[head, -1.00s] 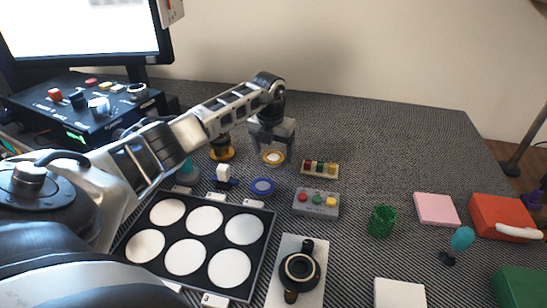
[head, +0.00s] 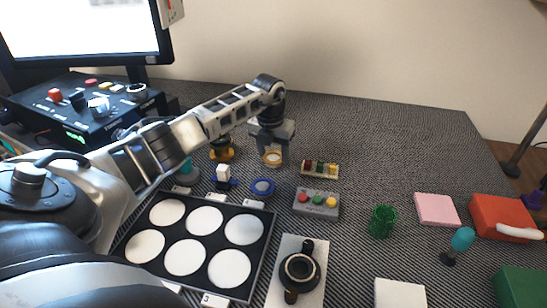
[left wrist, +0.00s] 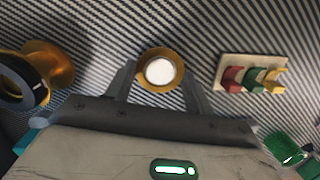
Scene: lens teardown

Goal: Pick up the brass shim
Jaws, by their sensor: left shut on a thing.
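The brass shim (head: 272,159) is a small gold ring with a white centre, low over or on the dark striped mat at the back middle. In the left wrist view the shim (left wrist: 160,88) sits between the two fingers, with its ring and white centre facing the camera. My left gripper (head: 272,153) reaches down over it from above and is shut on it, one finger on each side. I cannot tell whether the shim touches the mat. My right gripper is not in view.
A gold and black part (head: 222,149) stands left of the shim, and a small block with coloured pieces (head: 319,168) lies right. A blue ring (head: 262,187) and a button box (head: 316,205) lie nearer. A tray of white discs (head: 258,247) is in front.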

